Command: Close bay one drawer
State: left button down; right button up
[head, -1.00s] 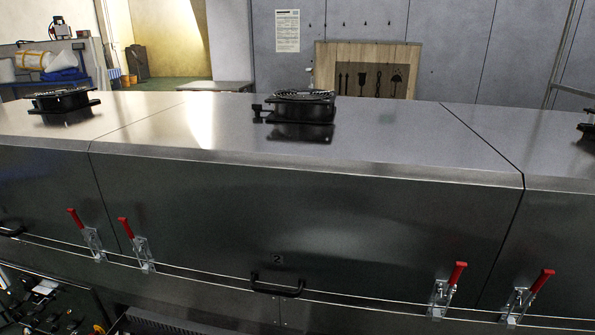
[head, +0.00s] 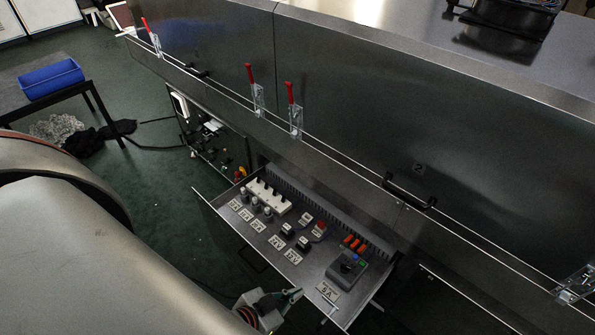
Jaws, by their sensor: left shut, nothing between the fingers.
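An open drawer (head: 215,205) juts out from under the long steel dryer, in the lower middle of the head view. Its tray holds labelled switches, a white block and a grey box with a dial. A dark handle (head: 250,259) is on its front. My left gripper (head: 291,296) is at the bottom, by the near right end of the drawer's front. Its fingers are shut and hold nothing. I cannot tell whether they touch the drawer. My right gripper is out of view.
The dryer's hood (head: 350,95) carries red-handled latches (head: 291,105) and a black handle (head: 409,192). An open electrical panel (head: 210,138) stands left of the drawer. A blue bin (head: 50,78) sits on a table at left. Green floor beside the drawer is clear.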

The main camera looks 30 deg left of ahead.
aim_at(267, 268)
jog(key=l+u, duration=0.1)
jog(key=u, duration=0.3)
jog(key=l+u, duration=0.1)
jog(key=u, duration=0.3)
jog(key=l+u, duration=0.1)
jog(key=u, duration=0.3)
jog(key=l+u, duration=0.1)
jog(key=u, duration=0.35)
jog(key=k+l+z, duration=0.1)
